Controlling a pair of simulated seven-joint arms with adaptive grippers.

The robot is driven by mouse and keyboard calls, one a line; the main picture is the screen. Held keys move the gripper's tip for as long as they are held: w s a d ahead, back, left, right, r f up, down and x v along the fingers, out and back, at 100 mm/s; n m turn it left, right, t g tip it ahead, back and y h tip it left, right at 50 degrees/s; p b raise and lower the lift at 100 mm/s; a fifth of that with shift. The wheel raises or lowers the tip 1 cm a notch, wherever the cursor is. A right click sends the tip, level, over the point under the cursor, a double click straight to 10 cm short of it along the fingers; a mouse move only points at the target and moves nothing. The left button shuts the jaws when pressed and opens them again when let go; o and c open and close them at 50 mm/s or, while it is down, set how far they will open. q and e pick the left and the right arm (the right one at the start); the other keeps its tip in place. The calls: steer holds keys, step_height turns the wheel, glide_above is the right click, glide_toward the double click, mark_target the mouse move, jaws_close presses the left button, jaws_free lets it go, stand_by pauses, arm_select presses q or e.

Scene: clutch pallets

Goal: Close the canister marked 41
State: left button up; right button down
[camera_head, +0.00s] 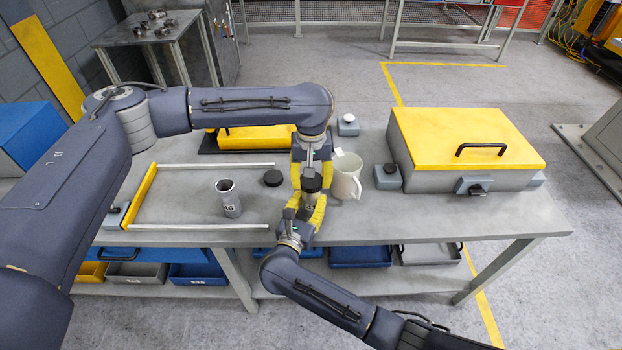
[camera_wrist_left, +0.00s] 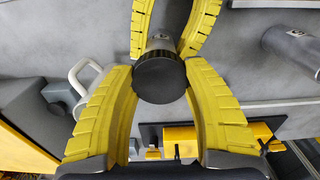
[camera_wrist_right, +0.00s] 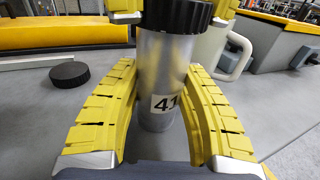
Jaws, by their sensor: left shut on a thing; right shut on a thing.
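The canister marked 41 (camera_wrist_right: 160,104) is a silver cylinder standing upright, also visible in the head view (camera_head: 311,199). My right gripper (camera_head: 307,208) is shut around its body. A black lid (camera_wrist_right: 177,14) sits on top of the canister, also facing the camera in the left wrist view (camera_wrist_left: 160,78). My left gripper (camera_head: 312,178) comes from above and is shut on this lid. Lid and canister line up and appear to touch; I cannot tell whether the lid is fully seated.
A second canister (camera_head: 230,200), with its top open, stands to the left. A loose black lid (camera_head: 272,178) lies on the table (camera_head: 400,222). A white mug (camera_head: 346,178) stands close right of the grippers. A yellow-topped box (camera_head: 465,135) occupies the right side.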

arm_select(q)
steer(key=shift+f, duration=0.6)
